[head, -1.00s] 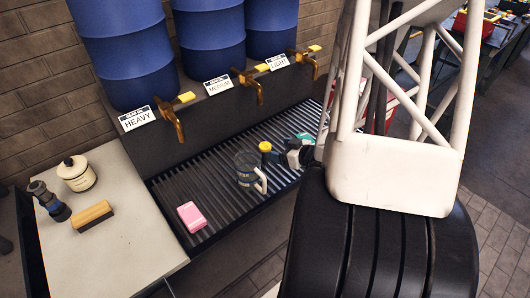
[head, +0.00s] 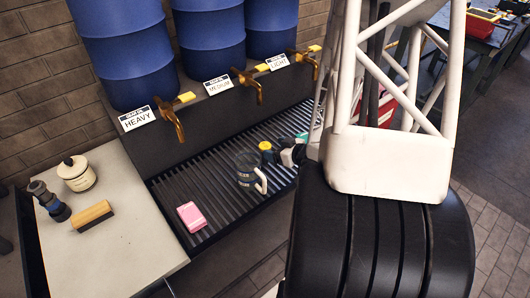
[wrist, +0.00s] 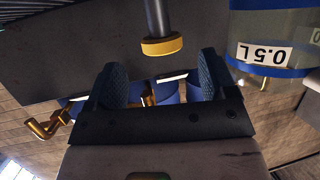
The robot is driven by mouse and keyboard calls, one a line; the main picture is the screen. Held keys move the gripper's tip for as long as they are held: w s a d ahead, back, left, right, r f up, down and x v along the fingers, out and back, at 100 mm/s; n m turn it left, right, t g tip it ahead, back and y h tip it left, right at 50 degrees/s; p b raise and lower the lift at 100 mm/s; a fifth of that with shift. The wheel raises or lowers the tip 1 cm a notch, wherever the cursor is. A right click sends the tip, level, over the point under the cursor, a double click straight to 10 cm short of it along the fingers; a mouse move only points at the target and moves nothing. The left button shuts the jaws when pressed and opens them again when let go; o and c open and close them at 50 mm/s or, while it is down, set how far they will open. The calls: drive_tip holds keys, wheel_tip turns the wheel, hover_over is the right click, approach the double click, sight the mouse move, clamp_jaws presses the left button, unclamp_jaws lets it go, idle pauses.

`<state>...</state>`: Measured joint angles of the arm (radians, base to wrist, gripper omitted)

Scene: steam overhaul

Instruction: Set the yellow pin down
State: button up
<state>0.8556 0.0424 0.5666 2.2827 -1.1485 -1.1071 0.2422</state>
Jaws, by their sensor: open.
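The yellow pin (head: 266,147) has a yellow head on a dark shaft. In the head view it is on the slatted tray (head: 185,188), close behind the measuring jug. In the wrist view the pin (wrist: 162,46) shows beyond my fingertips, its shaft running out at the top edge; its lower end is out of that view. My gripper (wrist: 158,87) is open, with its two blue padded fingers apart and nothing between them. In the head view my gripper is small, just right of the pin, and partly hidden by my arm.
The clear measuring jug (head: 248,173) with blue bands stands close to the pin; it also shows in the wrist view (wrist: 265,85). A pink block (head: 191,216) lies on the tray. Blue drums with brass taps (head: 170,122) stand behind.

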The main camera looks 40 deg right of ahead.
sight(265, 145)
drive_tip(key=shift+w, duration=0.1)
drive_tip(key=shift+x, duration=2.5)
drive_tip(key=shift+a, duration=0.15)
drive_tip(key=c, duration=1.4)
drive_tip(key=shift+r, duration=0.2)
drive_tip(key=shift+r, duration=4.85)
